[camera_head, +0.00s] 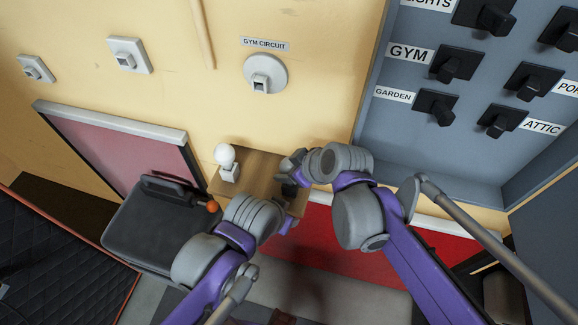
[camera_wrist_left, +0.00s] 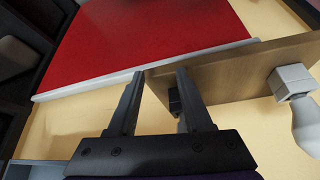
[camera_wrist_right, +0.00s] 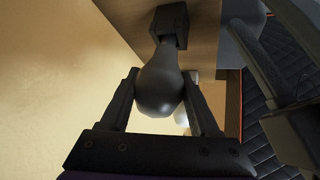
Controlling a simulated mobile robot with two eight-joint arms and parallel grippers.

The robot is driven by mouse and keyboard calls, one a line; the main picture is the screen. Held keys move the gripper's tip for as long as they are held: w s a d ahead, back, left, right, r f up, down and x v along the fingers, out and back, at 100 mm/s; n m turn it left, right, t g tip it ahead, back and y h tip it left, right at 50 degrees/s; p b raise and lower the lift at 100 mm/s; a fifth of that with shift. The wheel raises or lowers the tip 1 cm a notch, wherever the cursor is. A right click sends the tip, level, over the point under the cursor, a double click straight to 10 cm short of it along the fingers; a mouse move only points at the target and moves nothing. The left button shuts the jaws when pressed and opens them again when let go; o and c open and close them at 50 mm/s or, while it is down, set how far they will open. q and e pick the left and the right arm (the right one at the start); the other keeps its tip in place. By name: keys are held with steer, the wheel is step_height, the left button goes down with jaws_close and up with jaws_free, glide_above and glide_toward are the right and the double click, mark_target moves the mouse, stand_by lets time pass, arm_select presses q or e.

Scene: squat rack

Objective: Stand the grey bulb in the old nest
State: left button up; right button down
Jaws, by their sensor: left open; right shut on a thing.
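The grey bulb (camera_wrist_right: 160,85) is between the fingers of my right gripper (camera_head: 289,168), which is shut on it. Its narrow end points at a black square nest (camera_wrist_right: 172,22) on the wooden shelf and appears to meet it; I cannot tell whether it is seated. The black nest also shows in the head view (camera_head: 289,188) and, partly behind a finger, in the left wrist view (camera_wrist_left: 174,102). A white bulb (camera_head: 225,155) stands in a white nest (camera_head: 230,173) on the same shelf. My left gripper (camera_wrist_left: 160,76) is open and empty near the shelf edge. No label tells which nest is old.
The wooden shelf (camera_head: 255,165) sticks out from the cream wall below the round GYM CIRCUIT switch (camera_head: 265,74). A switch panel (camera_head: 420,120) is at the right. A black seat with an orange knob (camera_head: 213,207) is at the left, below a pink panel (camera_head: 120,145).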

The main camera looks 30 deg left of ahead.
arm_select(q)
steer(key=shift+s+f, duration=0.15)
steer(key=shift+f, duration=0.15)
arm_select(e)
steer(key=shift+f, duration=0.4)
steer(key=shift+c, duration=0.2)
jaws_free()
steer(key=shift+r+p, duration=0.3)
steer(key=shift+r, duration=0.5)
steer(key=shift+r+p, duration=1.45)
steer(key=shift+r, duration=1.2)
arm_select(q)
steer(key=shift+t, duration=0.4)
steer(key=shift+w+r+p, duration=0.1)
steer(key=shift+w+r, duration=0.5)
steer(key=shift+r, duration=0.55)
steer(key=shift+w+r+p, duration=0.15)
steer(key=shift+w+r, duration=0.5)
steer(key=shift+r, duration=0.5)
steer(key=shift+w+r+p, duration=0.1)
steer(key=shift+w+r, duration=0.5)
steer(key=shift+r, duration=0.55)
arm_select(e)
steer(key=shift+r, duration=1.1)
arm_select(q)
steer(key=shift+s, duration=0.1)
